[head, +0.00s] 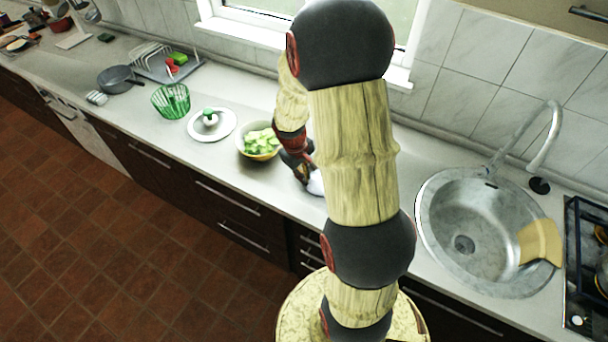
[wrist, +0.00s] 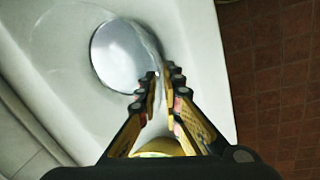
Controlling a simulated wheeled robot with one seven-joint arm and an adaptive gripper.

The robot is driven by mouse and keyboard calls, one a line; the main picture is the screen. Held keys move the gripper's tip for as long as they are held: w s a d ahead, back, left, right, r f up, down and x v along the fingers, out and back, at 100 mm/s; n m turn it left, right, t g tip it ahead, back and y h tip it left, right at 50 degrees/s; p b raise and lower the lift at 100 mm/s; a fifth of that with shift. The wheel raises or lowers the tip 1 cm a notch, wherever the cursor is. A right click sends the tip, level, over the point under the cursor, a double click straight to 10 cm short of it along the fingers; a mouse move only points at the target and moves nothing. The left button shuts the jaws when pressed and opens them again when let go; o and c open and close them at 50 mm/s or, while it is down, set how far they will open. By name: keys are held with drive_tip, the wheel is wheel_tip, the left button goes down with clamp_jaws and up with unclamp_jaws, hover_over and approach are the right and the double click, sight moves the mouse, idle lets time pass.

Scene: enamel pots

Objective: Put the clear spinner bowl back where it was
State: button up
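The clear spinner bowl (wrist: 124,56) stands on the counter in the upper middle of the wrist view, its round base showing through. In the head view only a pale edge of it (head: 316,184) shows; my arm hides the rest. My gripper (wrist: 164,76) points down at the bowl's right side, with its fingertips at the rim. A narrow gap shows between the fingers, and contact with the wall is unclear. In the head view my gripper (head: 303,175) is just right of the food bowl. The green spinner basket (head: 172,101) and the white lid with green knob (head: 211,123) stand farther left.
A bowl of green pieces (head: 260,142) stands close left of my gripper. A dish rack (head: 168,65) and a grey pan (head: 117,78) are farther left. The sink (head: 463,218) is to the right, with a yellow cloth-like piece (head: 540,242) over its edge.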

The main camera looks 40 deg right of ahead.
drive_tip(key=o, duration=0.3)
wheel_tip(320, 180, up, 12)
drive_tip(key=a+p, duration=0.2)
drive_tip(key=s+a+r+t, duration=0.3)
drive_tip(key=a+r, duration=1)
drive_tip(key=s+a+r+t+y, duration=0.2)
drive_tip(key=s+a+r, duration=0.3)
drive_tip(key=s+a, duration=0.4)
drive_tip(key=shift+a+r+t, duration=0.3)
drive_tip(key=shift+a+r, duration=0.05)
drive_tip(key=shift+a, duration=0.35)
drive_tip(key=shift+f, duration=0.1)
wheel_tip(320, 180, down, 7)
drive_tip(key=b, duration=0.6)
drive_tip(key=shift+b, duration=0.3)
